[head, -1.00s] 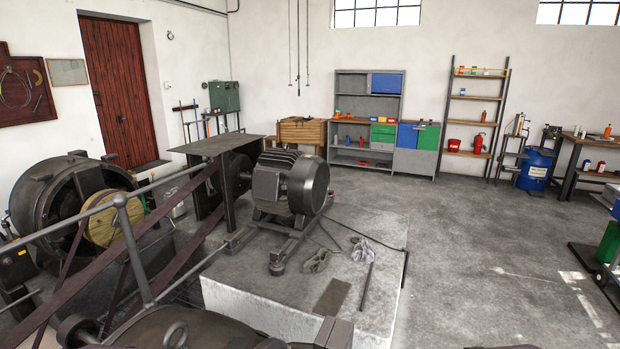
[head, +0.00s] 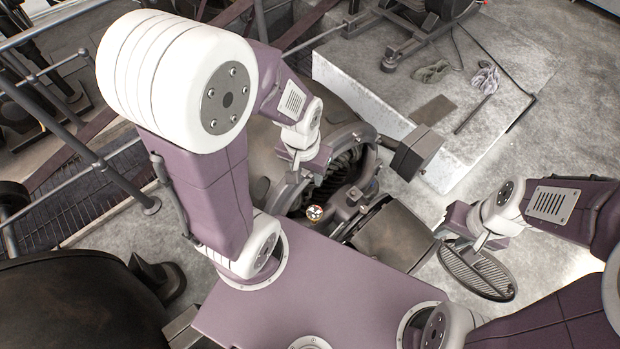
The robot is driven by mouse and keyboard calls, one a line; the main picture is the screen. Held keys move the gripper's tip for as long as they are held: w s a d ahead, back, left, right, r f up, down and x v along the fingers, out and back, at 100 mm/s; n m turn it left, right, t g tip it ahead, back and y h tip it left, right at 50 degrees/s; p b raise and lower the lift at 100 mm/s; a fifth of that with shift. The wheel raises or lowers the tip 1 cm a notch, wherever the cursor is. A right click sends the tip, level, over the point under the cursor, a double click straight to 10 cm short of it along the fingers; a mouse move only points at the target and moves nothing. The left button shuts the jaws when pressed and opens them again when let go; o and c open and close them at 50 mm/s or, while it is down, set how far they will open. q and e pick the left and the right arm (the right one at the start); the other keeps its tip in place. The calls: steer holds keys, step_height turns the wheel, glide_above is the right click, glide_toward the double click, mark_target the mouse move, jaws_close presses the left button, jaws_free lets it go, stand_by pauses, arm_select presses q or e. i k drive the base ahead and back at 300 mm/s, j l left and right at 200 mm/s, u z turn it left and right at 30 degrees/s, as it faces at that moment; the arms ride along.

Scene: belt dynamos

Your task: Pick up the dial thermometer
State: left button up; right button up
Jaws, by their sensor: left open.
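A small round dial with a pale face, likely the dial thermometer (head: 314,212), sits among the dark machine parts just beyond my body's front edge, in the middle of the head view. My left gripper (head: 297,168) is open, above and slightly left of the dial and apart from it. It points down over the open machine housing. My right gripper (head: 468,238) is at the right, over a round ribbed cover (head: 478,272). I cannot tell whether its jaws are closed on the cover's edge.
The dark machine housing (head: 345,130) surrounds the dial closely. A pale concrete plinth (head: 400,88) with rags (head: 486,80) lies beyond. Metal railings (head: 75,120) run along the left. Bare floor shows at the right.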

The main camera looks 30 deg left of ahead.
mark_target(315, 212)
steer(key=k+u, duration=0.1)
steer(key=u, duration=0.4)
steer(key=i+u, duration=0.1)
steer(key=u, duration=0.45)
steer(key=k+l+u, duration=0.2)
steer(key=k+l, duration=0.15)
steer(key=k, duration=0.1)
